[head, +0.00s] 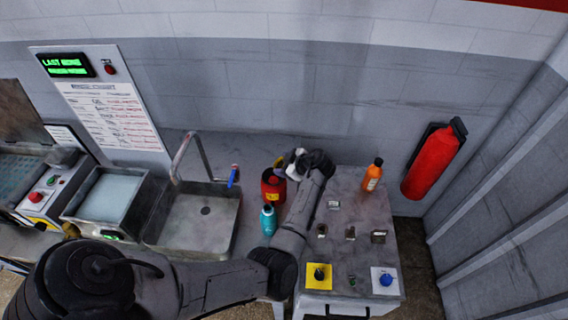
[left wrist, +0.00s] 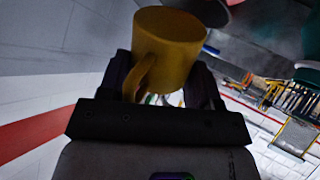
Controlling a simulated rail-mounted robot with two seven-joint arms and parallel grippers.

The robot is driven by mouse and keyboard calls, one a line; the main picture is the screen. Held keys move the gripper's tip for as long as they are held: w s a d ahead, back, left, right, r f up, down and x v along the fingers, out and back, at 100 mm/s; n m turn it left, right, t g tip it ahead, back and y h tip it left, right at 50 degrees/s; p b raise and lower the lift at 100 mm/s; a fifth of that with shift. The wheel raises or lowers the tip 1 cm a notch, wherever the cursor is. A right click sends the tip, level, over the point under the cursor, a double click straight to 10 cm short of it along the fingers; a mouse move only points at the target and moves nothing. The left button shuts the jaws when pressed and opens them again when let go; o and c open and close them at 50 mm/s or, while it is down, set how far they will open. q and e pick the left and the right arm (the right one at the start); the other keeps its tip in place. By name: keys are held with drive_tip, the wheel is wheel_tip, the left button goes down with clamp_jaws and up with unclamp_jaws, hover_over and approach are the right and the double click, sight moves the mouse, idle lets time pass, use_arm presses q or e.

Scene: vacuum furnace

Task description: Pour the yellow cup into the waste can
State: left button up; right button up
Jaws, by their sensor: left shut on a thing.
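My left gripper (head: 294,164) is shut on the yellow cup, beside and slightly above the open top of the red waste can (head: 272,188). The can stands upright and has a yellow label. In the left wrist view, the yellow cup (left wrist: 170,48) sits between the fingers of my left gripper (left wrist: 163,85), with its handle toward the camera. In the head view the cup is mostly hidden by the gripper, so I cannot tell its exact tilt or contents. My right gripper is not in view.
A teal bottle (head: 268,220) stands in front of the can. A sink (head: 200,222) with a faucet lies to the left. An orange bottle (head: 373,174) stands on the grey cabinet at the right. A red extinguisher (head: 433,163) hangs on the wall.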

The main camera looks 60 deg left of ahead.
use_arm(q)
drive_tip(key=shift+s+a+r+t+h+p, duration=0.15)
drive_tip(key=shift+r+t+h+p, duration=0.3)
drive_tip(key=shift+p, duration=0.65)
drive_tip(key=shift+s+r+n+t+h+p, duration=0.1)
drive_tip(key=shift+s+n+t+h+p, duration=0.05)
drive_tip(key=shift+n+t+h+p, duration=0.35)
drive_tip(key=shift+s+a+r+t+h+p, duration=0.2)
drive_tip(key=shift+a+r+t+h+p, duration=0.1)
drive_tip(key=shift+t+h+p, duration=0.55)
drive_tip(key=shift+s+a+r+n+t+h+p, duration=0.1)
drive_tip(key=shift+s+n+t+h+p, duration=0.15)
drive_tip(key=shift+p, duration=0.6)
drive_tip(key=shift+s+a+r+n+t+h+p, duration=0.15)
drive_tip(key=shift+s+a+n+t+h+p, duration=0.15)
drive_tip(key=shift+t+h+p, duration=0.5)
idle(0.5)
idle(0.4)
